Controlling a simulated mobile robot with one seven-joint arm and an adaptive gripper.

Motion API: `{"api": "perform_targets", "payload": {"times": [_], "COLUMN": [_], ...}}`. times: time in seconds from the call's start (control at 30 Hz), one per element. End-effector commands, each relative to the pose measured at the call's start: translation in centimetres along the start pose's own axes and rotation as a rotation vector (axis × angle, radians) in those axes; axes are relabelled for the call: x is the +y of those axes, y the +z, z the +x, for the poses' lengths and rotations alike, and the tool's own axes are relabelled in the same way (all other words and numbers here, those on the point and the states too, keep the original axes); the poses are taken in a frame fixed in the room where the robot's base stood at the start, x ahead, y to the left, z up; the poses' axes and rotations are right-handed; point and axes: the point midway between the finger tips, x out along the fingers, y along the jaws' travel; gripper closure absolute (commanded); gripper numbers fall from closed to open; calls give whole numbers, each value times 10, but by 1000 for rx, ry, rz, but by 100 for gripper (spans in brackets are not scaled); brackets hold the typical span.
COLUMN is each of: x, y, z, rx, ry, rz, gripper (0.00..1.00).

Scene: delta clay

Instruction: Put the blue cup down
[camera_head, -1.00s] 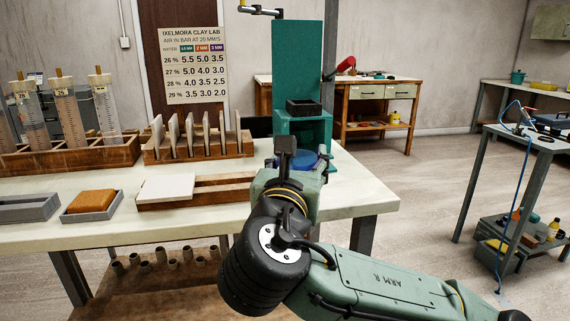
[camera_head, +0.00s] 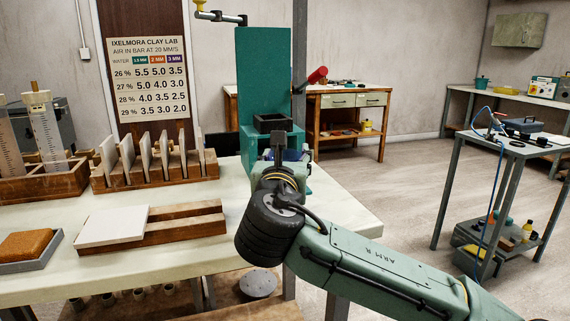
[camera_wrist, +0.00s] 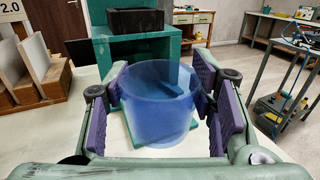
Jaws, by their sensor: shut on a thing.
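The blue cup (camera_wrist: 158,105) is see-through and fills the middle of the wrist view, upright, with its round mouth showing. My gripper (camera_wrist: 165,98) is shut on it, with a purple pad on the left and another on the right. In the head view my gripper (camera_head: 284,170) is over the far right part of the pale worktable (camera_head: 340,212), in front of a teal press, and hides most of the cup. A flat teal plate (camera_wrist: 120,134) shows under and beside the cup. I cannot tell whether the cup's base touches anything.
The teal press (camera_head: 262,85) with a dark block (camera_head: 272,122) stands just behind the cup. A wooden rack of pale slabs (camera_head: 155,168) is to the left. A white tile (camera_head: 112,226) lies on wooden boards nearer. The table's right corner is bare.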

Motion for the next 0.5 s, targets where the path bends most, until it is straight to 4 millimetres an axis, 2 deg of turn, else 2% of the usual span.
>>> {"api": "perform_targets", "payload": {"times": [0.1, 0.2, 0.37, 0.5], "x": [1, 2, 2, 3], "y": [-2, -4, -6, -18], "z": [30, 47, 59, 60], "rx": [3, 2, 0, 1], "ry": [-1, 0, 0, 1], "rz": [2, 1, 0, 0], "gripper": [68, 68, 68, 68]}}
